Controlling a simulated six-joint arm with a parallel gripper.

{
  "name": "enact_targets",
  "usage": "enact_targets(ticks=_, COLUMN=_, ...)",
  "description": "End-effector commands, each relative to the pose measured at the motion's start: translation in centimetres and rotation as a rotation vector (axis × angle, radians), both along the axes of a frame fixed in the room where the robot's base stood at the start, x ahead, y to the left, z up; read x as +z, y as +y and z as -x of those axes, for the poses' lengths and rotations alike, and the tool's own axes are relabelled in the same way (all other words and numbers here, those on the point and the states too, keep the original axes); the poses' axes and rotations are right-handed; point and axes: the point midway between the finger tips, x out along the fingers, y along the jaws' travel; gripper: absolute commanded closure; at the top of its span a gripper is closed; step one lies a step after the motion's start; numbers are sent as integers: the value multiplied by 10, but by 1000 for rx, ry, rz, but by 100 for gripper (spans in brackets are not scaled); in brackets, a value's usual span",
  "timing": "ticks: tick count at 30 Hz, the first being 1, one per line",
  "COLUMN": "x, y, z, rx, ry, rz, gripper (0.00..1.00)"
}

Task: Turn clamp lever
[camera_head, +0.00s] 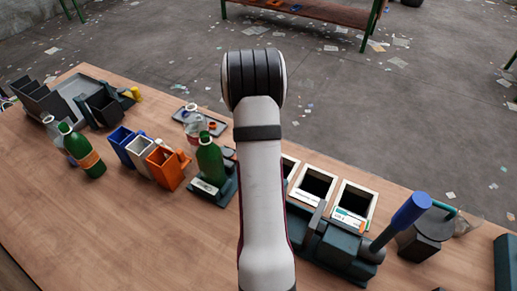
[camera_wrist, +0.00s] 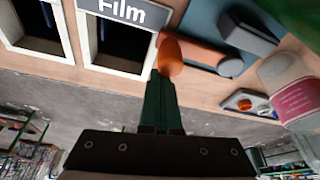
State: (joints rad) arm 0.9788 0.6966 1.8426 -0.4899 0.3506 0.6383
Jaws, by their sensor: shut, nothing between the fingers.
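My gripper (camera_wrist: 160,82) is shut and empty in the wrist view, its dark green fingers together. A rounded orange knob (camera_wrist: 171,56) shows right at the fingertips; I cannot tell whether they touch. It seems to be the end of a lever on a blue-grey fixture (camera_wrist: 205,22), beside a green bottle (camera_wrist: 296,18). In the head view my arm hides the gripper and this knob. The green bottle stands there on a dark clamp base (camera_head: 214,190). Another lever with a blue handle (camera_head: 408,213) rises from a dark mechanism at the right.
White-rimmed bins (camera_head: 354,200) stand right of my arm; one beside the fingers has a "Film" sign (camera_wrist: 124,12). Blue (camera_head: 120,143), white and orange (camera_head: 163,170) containers stand left. A clear bottle (camera_wrist: 292,88) stands nearby. The bench's front left is clear.

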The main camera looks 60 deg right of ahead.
Motion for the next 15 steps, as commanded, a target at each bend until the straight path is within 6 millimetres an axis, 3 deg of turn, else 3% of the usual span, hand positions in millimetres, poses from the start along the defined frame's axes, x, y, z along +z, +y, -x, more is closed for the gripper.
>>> enact_targets(ticks=15, x=-3, y=0, z=2, rx=-4, ry=7, rz=-11, gripper=100)
